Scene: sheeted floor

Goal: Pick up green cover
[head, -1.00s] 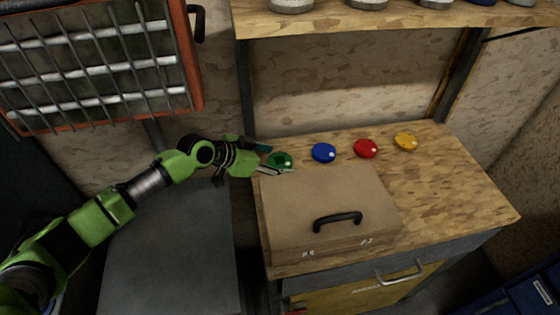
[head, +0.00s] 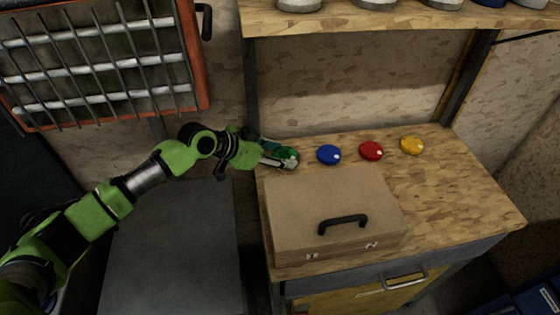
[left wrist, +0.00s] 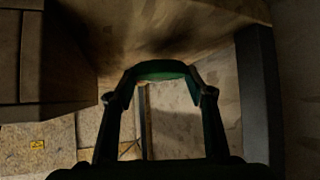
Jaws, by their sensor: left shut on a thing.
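The green cover (head: 288,154) is a small round disc at the back left of the wooden worktop, at the left end of a row of coloured covers. My left gripper (head: 279,156) reaches in from the left and is shut on it, one finger on each side. In the left wrist view the green cover (left wrist: 161,69) shows as a dark green band between the fingertips (left wrist: 160,80). I cannot tell whether it is still touching the worktop. My right gripper is not in view.
Blue (head: 328,155), red (head: 371,151) and yellow (head: 412,145) covers lie to the right on the worktop (head: 450,195). A brown case with a black handle (head: 335,215) lies just in front. A wooden shelf (head: 380,20) hangs above. The worktop's right side is clear.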

